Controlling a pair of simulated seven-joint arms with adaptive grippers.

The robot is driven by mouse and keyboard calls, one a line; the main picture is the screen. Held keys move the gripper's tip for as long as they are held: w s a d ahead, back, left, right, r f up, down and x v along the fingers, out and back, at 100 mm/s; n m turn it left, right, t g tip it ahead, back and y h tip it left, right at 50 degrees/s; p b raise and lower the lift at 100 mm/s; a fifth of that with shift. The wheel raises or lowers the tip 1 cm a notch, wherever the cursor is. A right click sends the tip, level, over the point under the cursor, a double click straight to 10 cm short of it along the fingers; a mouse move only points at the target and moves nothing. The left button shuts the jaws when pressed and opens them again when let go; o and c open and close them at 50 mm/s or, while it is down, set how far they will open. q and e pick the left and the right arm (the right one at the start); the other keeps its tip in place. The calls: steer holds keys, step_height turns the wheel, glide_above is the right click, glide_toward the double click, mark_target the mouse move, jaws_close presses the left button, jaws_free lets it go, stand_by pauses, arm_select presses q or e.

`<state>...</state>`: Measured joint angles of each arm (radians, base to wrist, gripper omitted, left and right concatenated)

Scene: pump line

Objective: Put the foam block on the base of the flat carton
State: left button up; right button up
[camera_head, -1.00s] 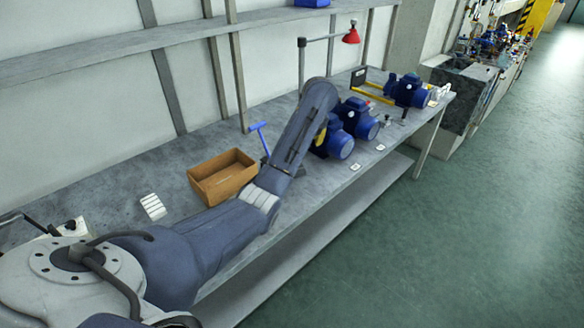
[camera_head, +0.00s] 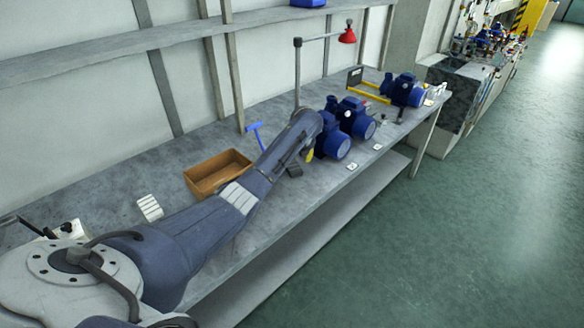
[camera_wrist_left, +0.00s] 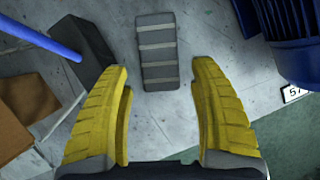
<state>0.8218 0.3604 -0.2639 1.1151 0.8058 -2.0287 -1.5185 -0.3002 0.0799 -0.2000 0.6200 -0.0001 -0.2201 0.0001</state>
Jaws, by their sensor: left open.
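A dark grey block with pale bands, apparently the foam block (camera_wrist_left: 158,50), lies on the bench ahead of my left gripper in the left wrist view.
Blue pumps (camera_head: 335,145) stand close on the right of the gripper. A blue T-handle (camera_head: 256,130) rises behind, near the carton. A white ribbed piece (camera_head: 150,207) lies left of the carton. A red lamp (camera_head: 347,36) overhangs the bench. The bench's front edge is near.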

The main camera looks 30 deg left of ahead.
mark_target(293, 165)
arm_select(q)
steer(key=shift+x, duration=2.8)
steer(key=shift+a+r, duration=0.1)
steer(key=c, duration=0.7)
